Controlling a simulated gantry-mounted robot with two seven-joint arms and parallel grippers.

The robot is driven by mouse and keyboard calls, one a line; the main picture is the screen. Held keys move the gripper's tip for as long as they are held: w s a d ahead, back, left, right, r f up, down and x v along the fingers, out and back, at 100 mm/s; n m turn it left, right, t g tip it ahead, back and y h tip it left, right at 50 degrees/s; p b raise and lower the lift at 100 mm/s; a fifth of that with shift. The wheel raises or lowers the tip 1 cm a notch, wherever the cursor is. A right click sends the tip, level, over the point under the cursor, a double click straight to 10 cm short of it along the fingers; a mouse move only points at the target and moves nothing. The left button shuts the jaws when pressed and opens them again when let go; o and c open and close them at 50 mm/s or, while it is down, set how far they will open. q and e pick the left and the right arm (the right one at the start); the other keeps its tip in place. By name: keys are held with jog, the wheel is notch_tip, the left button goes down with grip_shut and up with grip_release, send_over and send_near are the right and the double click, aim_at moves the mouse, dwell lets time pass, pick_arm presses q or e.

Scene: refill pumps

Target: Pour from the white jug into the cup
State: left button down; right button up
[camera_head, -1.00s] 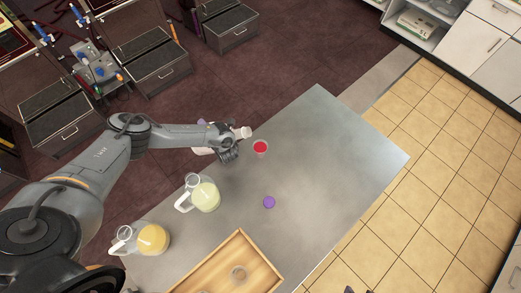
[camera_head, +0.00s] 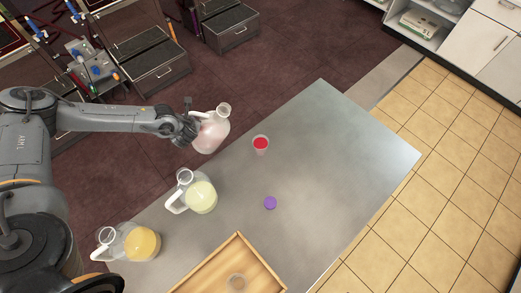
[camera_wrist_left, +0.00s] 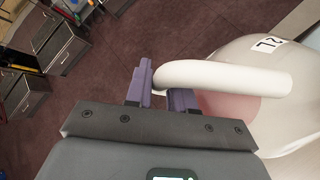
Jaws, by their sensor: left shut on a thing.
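The white jug (camera_head: 209,136), translucent with pink liquid inside, is at the table's far left edge. It is close to upright, tilted slightly, with its open mouth up. My left gripper (camera_head: 190,128) is shut on its handle; the fingers also show around the white handle (camera_wrist_left: 225,77) in the left wrist view (camera_wrist_left: 162,92). I cannot tell whether the jug's base touches the table. A clear cup (camera_head: 261,149) with red liquid stands upright to the right of the jug, apart from it. My right gripper is not in view.
A jug of pale yellow liquid (camera_head: 201,198) and a jug of orange liquid (camera_head: 142,244) stand along the table's left side. A purple cap (camera_head: 270,203) lies mid-table. The table's right side is clear.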

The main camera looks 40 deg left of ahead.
pick_arm(q)
jog(key=shift+w+r, duration=0.1)
jog(key=shift+r, duration=0.05)
jog(key=shift+s+a+b, duration=0.2)
jog(key=shift+a+b, duration=0.2)
jog(key=shift+b, duration=0.2)
jog(key=shift+s+a+r+n+t+h+b, duration=0.2)
jog(key=shift+s+a+n+t+h+b, duration=0.15)
jog(key=shift+a+h+b, duration=0.2)
jog(key=shift+s+a+r+n+t+h+b, duration=0.15)
jog(key=shift+s+a+n+t+h+b, duration=0.2)
jog(key=shift+b, duration=0.3)
jog(key=shift+s+a+r+n+t+h+b, duration=0.35)
jog(key=shift+a+r+h+b, duration=0.25)
jog(key=shift+a+h, duration=0.3)
